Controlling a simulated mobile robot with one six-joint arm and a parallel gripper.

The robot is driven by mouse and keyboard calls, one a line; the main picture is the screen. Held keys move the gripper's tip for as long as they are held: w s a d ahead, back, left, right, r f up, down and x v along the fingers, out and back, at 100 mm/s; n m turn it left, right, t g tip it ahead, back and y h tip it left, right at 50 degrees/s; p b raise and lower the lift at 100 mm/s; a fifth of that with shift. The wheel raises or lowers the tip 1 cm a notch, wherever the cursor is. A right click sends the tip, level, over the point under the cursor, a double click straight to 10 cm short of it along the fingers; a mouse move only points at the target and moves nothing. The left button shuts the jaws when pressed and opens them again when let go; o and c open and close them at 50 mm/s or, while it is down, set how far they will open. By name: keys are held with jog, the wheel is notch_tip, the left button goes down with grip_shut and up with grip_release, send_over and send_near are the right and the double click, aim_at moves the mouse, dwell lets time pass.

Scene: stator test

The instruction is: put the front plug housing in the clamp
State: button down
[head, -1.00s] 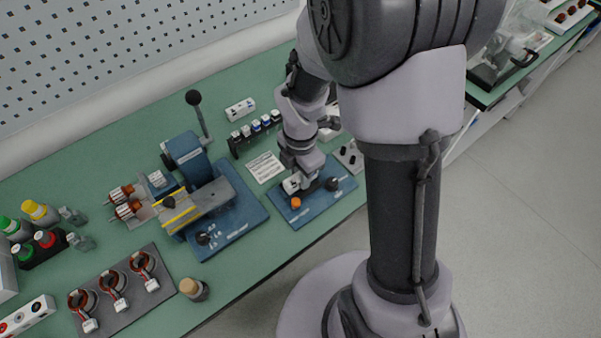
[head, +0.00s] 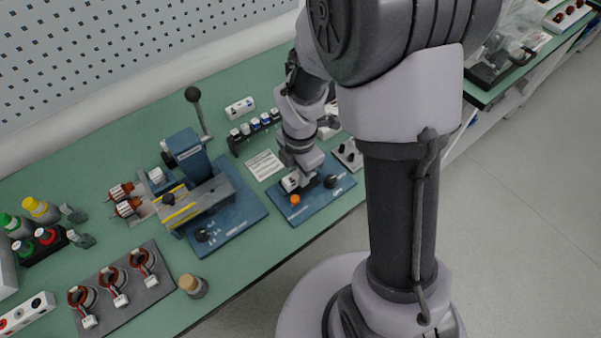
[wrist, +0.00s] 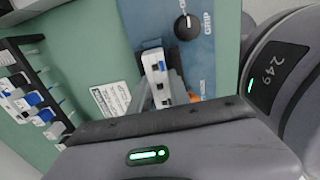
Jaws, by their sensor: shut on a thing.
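The front plug housing appears to be the small white block with a blue part (wrist: 157,72) in the wrist view. My gripper (wrist: 155,88) is shut on it, with a grey finger along its side. In the head view my gripper (head: 297,181) points down over the blue base plate (head: 322,199) of the clamp, and the white block shows at its tip. The plate also shows in the wrist view (wrist: 200,62), with a black knob (wrist: 187,27) marked GRIP. The clamp's jaws are hidden by my gripper and the block, so I cannot tell whether the block sits between them.
An orange button (head: 295,199) and a black knob (head: 331,181) stand on the plate close to my gripper. A rack of several plug housings (head: 255,128) and a white printed card (head: 265,165) lie behind. A blue lever press (head: 190,160) stands to the left.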

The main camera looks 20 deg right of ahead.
jog(key=c, duration=1.1)
grip_release()
jog(key=shift+s+f, duration=0.55)
jog(key=shift+f, duration=0.15)
jog(key=shift+c, duration=0.2)
jog(key=r+p, duration=0.1)
jog(key=r, duration=0.1)
jog(key=w+r+p, duration=0.1)
jog(key=r+p, duration=0.1)
jog(key=shift+w+r, duration=0.15)
jog(key=shift+r, duration=0.2)
notch_tip(320, 180, up, 14)
jog(key=p, duration=0.6)
jog(key=shift+s, duration=0.4)
jog(key=s+a+r+m+t+y+b, duration=0.1)
jog(key=s+r+m, duration=0.4)
jog(key=m, duration=0.8)
jog(key=s+a+r+m+t+y+b, duration=0.1)
jog(key=s+a+r+m+t+b, duration=0.1)
jog(key=s+m, duration=0.5)
notch_tip(320, 180, up, 4)
jog(key=a+m+t, duration=0.1)
jog(key=m+t, duration=0.1)
jog(key=m, duration=0.4)
jog(key=shift+f+b, duration=0.25)
jog(key=shift+b, duration=0.05)
